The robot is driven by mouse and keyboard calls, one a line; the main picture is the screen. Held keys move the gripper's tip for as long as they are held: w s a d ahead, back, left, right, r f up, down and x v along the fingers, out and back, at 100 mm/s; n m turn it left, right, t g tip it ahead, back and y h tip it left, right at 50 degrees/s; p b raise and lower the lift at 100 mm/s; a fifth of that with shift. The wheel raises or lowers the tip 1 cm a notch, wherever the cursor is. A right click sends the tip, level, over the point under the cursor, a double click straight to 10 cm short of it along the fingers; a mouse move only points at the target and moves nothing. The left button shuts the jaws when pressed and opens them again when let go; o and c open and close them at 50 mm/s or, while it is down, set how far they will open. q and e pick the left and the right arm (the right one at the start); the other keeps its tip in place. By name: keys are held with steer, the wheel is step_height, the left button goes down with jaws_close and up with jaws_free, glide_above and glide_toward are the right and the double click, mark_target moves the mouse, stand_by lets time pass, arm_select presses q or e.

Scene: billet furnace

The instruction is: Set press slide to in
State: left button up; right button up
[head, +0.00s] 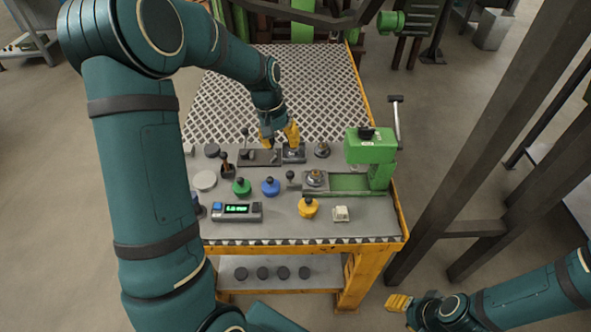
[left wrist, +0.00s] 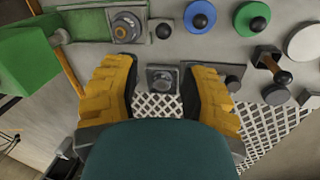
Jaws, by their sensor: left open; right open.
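The green press (head: 371,150) stands at the right of the bench, and its body also shows at the left of the left wrist view (left wrist: 28,62). The press slide (head: 315,180), a plate with a round metal die, sits at the left end of the green bed (head: 350,183), clear of the press head. It also shows in the left wrist view (left wrist: 126,25). A dark ball knob (head: 290,176) stands at its left end. My left gripper (head: 279,136) is open and empty behind the slide, over a small square block (left wrist: 162,78). My right gripper (head: 398,302) is open, low, off the bench's front right.
Green (head: 241,187), blue (head: 270,187) and yellow (head: 307,208) knobbed pieces stand near the slide. A display box (head: 236,212) and a white block (head: 341,214) are at the front. A lever (head: 397,120) rises at the press's right. A dark post (head: 480,140) stands right of the bench.

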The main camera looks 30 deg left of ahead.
mark_target(289, 172)
arm_select(q)
steer(key=f+b, duration=0.1)
steer(key=f, duration=0.3)
steer(key=d+f+b, duration=0.1)
steer(key=f, duration=0.3)
steer(key=f+b, duration=0.1)
steer(key=f, duration=0.3)
steer(key=shift+w+d+f, duration=0.35)
steer(key=shift+d, duration=0.05)
jaws_close()
